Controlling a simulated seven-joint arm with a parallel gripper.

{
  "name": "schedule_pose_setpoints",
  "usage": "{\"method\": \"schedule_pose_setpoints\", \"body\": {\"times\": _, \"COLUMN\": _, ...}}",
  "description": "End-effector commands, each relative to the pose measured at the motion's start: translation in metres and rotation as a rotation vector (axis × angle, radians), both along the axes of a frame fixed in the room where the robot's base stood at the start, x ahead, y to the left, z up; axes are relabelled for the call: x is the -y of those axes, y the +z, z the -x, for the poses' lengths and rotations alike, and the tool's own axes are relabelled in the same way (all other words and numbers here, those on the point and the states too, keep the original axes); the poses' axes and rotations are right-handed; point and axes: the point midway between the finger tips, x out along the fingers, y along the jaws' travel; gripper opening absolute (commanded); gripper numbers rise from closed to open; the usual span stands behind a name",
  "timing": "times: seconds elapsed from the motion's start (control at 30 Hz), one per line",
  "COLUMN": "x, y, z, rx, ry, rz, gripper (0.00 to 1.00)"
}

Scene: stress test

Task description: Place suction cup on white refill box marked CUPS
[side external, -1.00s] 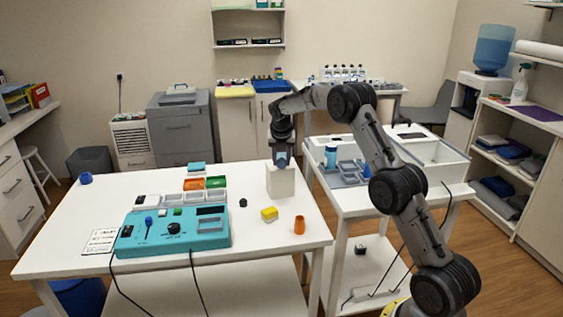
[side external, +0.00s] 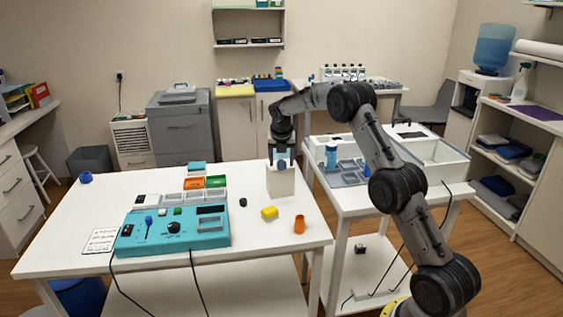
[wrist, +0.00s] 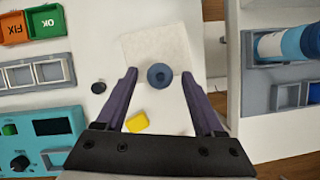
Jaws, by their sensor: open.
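A blue round suction cup (wrist: 160,76) shows in the wrist view over the top of a pale, square-topped box (wrist: 150,48). In the side view, the small blue cup (side external: 282,164) appears at the top of the upright white box (side external: 281,184), seemingly resting on it. No CUPS marking is readable. My gripper (wrist: 161,72) is open, with its two dark fingers apart on either side of the cup and visible gaps between. In the side view, my gripper (side external: 281,158) is directly above the box.
A yellow block (side external: 269,213), an orange cup (side external: 299,224) and a dark cap (side external: 243,202) stand near the box. A teal control panel (side external: 172,230) and orange and green bins (side external: 205,182) lie left. A side table with trays (side external: 350,175) is at right.

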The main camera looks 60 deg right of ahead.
Motion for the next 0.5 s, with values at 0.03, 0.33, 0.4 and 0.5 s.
{"method": "schedule_pose_setpoints", "body": {"times": 0.03, "x": -0.002, "y": 0.006, "z": 0.001, "rx": 0.003, "ry": 0.001, "rz": 0.001, "gripper": 0.7}}
{"method": "schedule_pose_setpoints", "body": {"times": 0.33, "x": -0.021, "y": 0.06, "z": 0.013, "rx": 0.004, "ry": 0.002, "rz": 0.002, "gripper": 0.7}}
{"method": "schedule_pose_setpoints", "body": {"times": 0.4, "x": -0.025, "y": 0.072, "z": 0.016, "rx": 0.003, "ry": 0.002, "rz": 0.002, "gripper": 0.7}}
{"method": "schedule_pose_setpoints", "body": {"times": 0.5, "x": -0.03, "y": 0.087, "z": 0.02, "rx": 0.002, "ry": 0.0, "rz": 0.001, "gripper": 0.7}}
